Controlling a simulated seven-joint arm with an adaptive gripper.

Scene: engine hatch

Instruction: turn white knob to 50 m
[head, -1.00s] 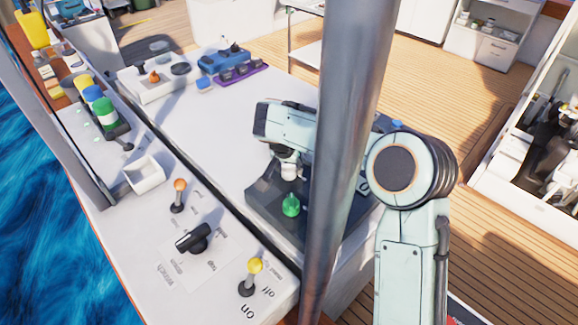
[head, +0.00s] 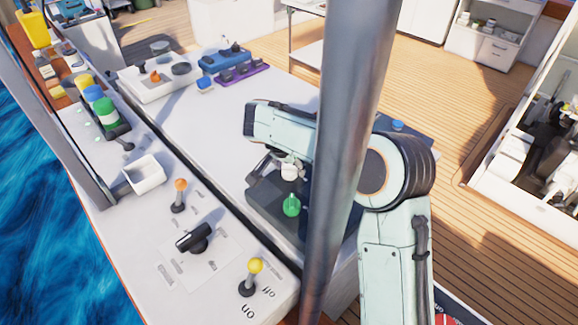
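The white knob (head: 289,172) shows as a small pale cap on the dark panel (head: 262,208), just behind the green knob (head: 291,205). My gripper (head: 280,163) points down right at the white knob, with a dark finger visible to the left of it. The other finger is partly hidden by the knob and the metal pole. I cannot tell whether the fingers touch the knob or how far apart they are. The "50 m" mark is not legible in this view.
A thick metal pole (head: 345,150) stands in front of my arm and hides part of the panel. A black rotary switch (head: 196,238), an orange-topped lever (head: 180,195) and a yellow-topped lever (head: 253,275) are on the white console. A blue knob (head: 397,125) sits at the panel's far right.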

